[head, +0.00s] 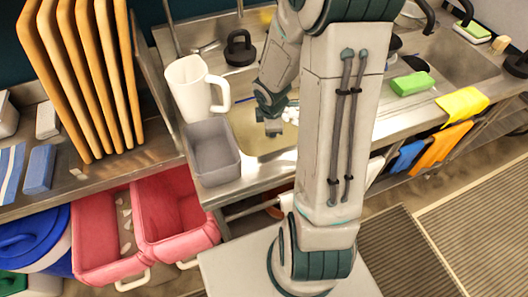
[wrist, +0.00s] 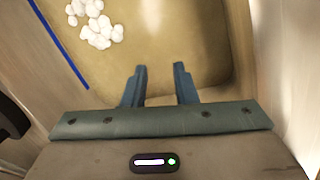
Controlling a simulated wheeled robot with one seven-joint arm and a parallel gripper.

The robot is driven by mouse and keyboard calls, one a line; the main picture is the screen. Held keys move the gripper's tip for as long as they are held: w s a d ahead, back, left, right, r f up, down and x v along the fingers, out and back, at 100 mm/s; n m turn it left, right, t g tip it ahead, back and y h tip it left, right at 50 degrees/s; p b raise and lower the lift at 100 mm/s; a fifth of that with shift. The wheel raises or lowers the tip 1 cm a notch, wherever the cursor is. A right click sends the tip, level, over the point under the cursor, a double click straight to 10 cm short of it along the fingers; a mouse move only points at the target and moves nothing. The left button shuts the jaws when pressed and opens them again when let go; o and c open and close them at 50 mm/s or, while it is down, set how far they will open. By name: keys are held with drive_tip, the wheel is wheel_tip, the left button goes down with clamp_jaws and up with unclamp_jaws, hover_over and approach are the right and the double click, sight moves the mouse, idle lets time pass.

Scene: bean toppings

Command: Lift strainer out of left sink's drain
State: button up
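The left sink (head: 250,140) is a basin with a tan, cloudy-looking inside, partly hidden behind my arm in the head view. Its tan inside (wrist: 215,50) fills the middle of the wrist view. I cannot make out the strainer or the drain in either view. My gripper (head: 272,126) points down at the left sink. In the wrist view my gripper (wrist: 159,75) has its two fingers apart, with nothing between them. White foam-like clumps (wrist: 98,28) lie in the basin, ahead and left of the fingers.
A thin blue strip (wrist: 62,45) runs along the basin's left side. A white pitcher (head: 190,90) and grey bin (head: 212,152) stand left of the sink. A black handled object (head: 240,48) is behind it. A green sponge (head: 411,83) lies right of my arm.

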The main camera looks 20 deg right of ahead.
drive_tip(key=shift+w+f+n+y+b, duration=0.25)
drive_tip(key=shift+w+f+n+b, duration=0.3)
drive_tip(key=shift+f, duration=2.95)
drive_tip(key=shift+w+f+n+y+b, duration=0.2)
drive_tip(key=shift+w+f+n+b, duration=0.3)
drive_tip(key=shift+f, duration=3.05)
drive_tip(key=shift+w+f+n+y+b, duration=0.3)
drive_tip(key=shift+w+f+n, duration=0.35)
drive_tip(key=shift+f, duration=2.85)
drive_tip(key=shift+s, duration=0.1)
clamp_jaws()
